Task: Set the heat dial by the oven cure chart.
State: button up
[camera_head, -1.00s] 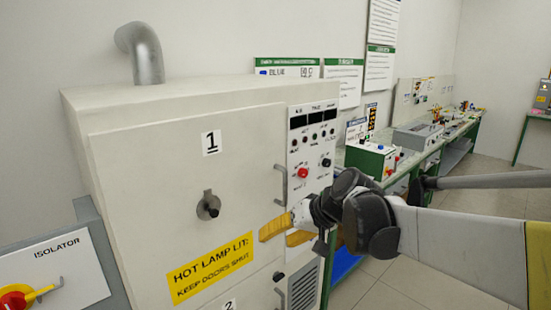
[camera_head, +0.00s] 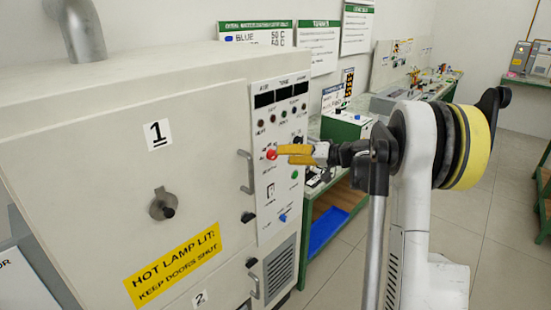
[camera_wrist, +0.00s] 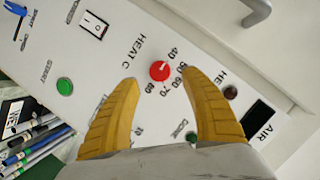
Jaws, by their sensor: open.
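The red heat dial (camera_wrist: 159,71) sits on the white control panel, labelled HEAT C, with numbers from 40 to 80 around it. A pale mark on it seems to point towards 40. It also shows in the head view (camera_head: 271,154). My gripper (camera_wrist: 160,77) has its yellow fingers open, one on each side of the dial in the wrist view; I cannot tell whether they touch it. In the head view my gripper (camera_head: 283,154) is at the dial from the right. The cure chart (camera_head: 256,35) hangs behind the oven, with a BLUE 50 C line and a blurred row below.
The oven (camera_head: 100,130) carries a yellow HOT LAMP LIT, KEEP DOORS SHUT label (camera_head: 175,265). A green button (camera_wrist: 65,88) and a white rocker switch (camera_wrist: 95,25) are near the dial. A door handle (camera_head: 247,172) stands out left of the panel. Benches line the back wall.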

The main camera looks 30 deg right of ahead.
aim_at(275, 155)
jog(key=shift+b+x, duration=0.45)
jog(key=shift+x, duration=1.95)
grip_shut()
jog(key=m+y, duration=0.1)
jog(key=m, duration=0.2)
jog(key=shift+d+f+m+y+b, duration=0.1)
jog(key=shift+m+y+b, duration=0.2)
jog(key=shift+y+b, duration=0.1)
jog(key=m+y, duration=0.1)
jog(key=m, duration=0.2)
jog(key=shift+t+b, duration=0.4)
jog(key=shift+m, duration=0.4)
